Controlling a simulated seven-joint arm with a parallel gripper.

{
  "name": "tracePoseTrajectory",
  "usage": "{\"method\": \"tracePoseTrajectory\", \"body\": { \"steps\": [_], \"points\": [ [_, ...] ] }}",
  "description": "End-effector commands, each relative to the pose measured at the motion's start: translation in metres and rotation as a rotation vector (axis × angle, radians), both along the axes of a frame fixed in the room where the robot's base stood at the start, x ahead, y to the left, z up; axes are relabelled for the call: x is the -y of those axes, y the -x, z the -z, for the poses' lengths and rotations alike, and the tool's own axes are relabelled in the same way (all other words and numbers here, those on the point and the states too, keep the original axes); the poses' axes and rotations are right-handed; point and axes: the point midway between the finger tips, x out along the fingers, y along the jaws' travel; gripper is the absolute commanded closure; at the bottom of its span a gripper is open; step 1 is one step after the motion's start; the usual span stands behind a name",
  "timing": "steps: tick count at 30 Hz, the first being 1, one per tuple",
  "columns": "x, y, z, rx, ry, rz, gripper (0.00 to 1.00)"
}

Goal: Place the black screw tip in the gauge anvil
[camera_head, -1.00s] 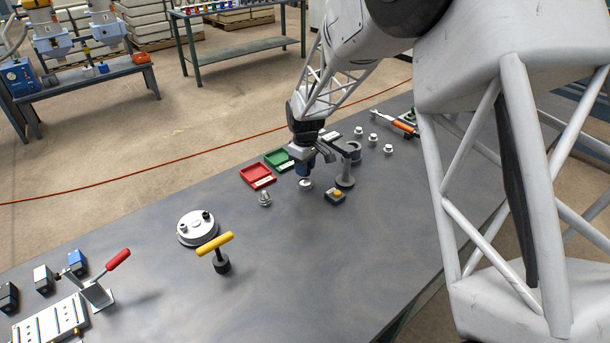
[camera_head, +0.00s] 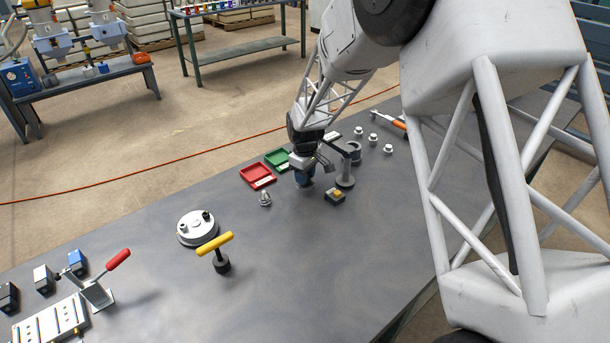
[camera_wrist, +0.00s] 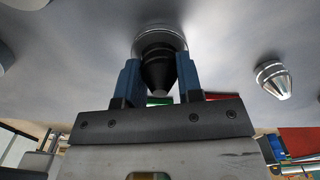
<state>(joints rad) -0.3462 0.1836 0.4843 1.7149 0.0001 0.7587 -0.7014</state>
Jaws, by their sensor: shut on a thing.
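My gripper (camera_head: 304,182) points down at the table, just left of the gauge's stand (camera_head: 346,172). In the wrist view, its two blue fingers (camera_wrist: 158,86) are shut on the black screw tip (camera_wrist: 159,70), a dark cone that narrows towards the palm.
A small silver tip (camera_head: 265,199) stands to the left; it also shows in the wrist view (camera_wrist: 274,80). Red (camera_head: 258,177) and green (camera_head: 278,159) trays lie behind.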

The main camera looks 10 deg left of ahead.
Motion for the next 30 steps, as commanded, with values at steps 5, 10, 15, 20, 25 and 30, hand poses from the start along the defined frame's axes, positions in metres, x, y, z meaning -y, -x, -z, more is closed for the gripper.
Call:
{"method": "tracePoseTrajectory", "body": {
  "steps": [5, 10, 15, 20, 25, 30],
  "points": [
    [0.0, 0.0, 0.002, 0.0, 0.0, 0.0, 0.95],
    [0.0, 0.0, 0.003, 0.0, 0.0, 0.0, 0.48],
    [0.0, 0.0, 0.003, 0.0, 0.0, 0.0, 0.41],
    [0.0, 0.0, 0.002, 0.0, 0.0, 0.0, 0.41],
    [0.0, 0.0, -0.003, 0.0, 0.0, 0.0, 0.41],
    [0.0, 0.0, -0.017, 0.003, -0.001, 0.0, 0.41]
  ]
}}
